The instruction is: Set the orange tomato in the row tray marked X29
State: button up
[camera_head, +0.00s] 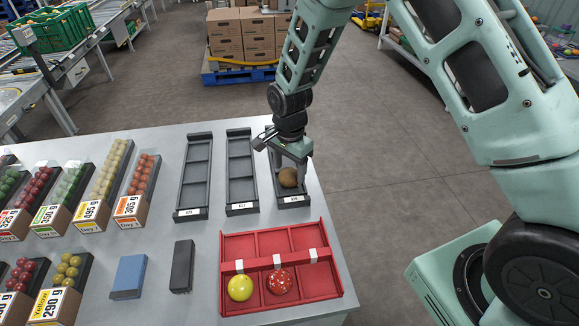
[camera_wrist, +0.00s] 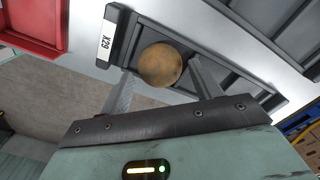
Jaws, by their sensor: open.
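The tomato (camera_head: 288,178) looks dull brownish-orange and lies in the near end compartment of the rightmost dark row tray (camera_head: 291,200). In the wrist view, that tray's label (camera_wrist: 106,34) reads X29, and the tomato (camera_wrist: 160,65) shows near the labelled end. My gripper (camera_head: 291,171) is over this end of the tray. Its jaws are open, with one finger on either side of the tomato; the wrist view shows the fingers (camera_wrist: 162,78) too. I cannot tell whether either finger touches it.
Two similar empty row trays (camera_head: 240,170) (camera_head: 193,175) stand to the left. A red divided tray (camera_head: 282,262) in front holds a yellow ball (camera_head: 240,288) and a red spotted ball (camera_head: 279,280). Blue (camera_head: 129,277) and black (camera_head: 181,266) blocks and packed tomato punnets (camera_head: 138,190) lie further left.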

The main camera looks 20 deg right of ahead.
jog(key=shift+r+p, duration=0.9)
jog(key=shift+r, duration=0.5)
jog(key=o, duration=0.6)
jog(key=shift+c, duration=0.2)
jog(key=c, duration=0.3)
jog(key=shift+r+p, duration=1.9)
jog(key=shift+r, duration=0.55)
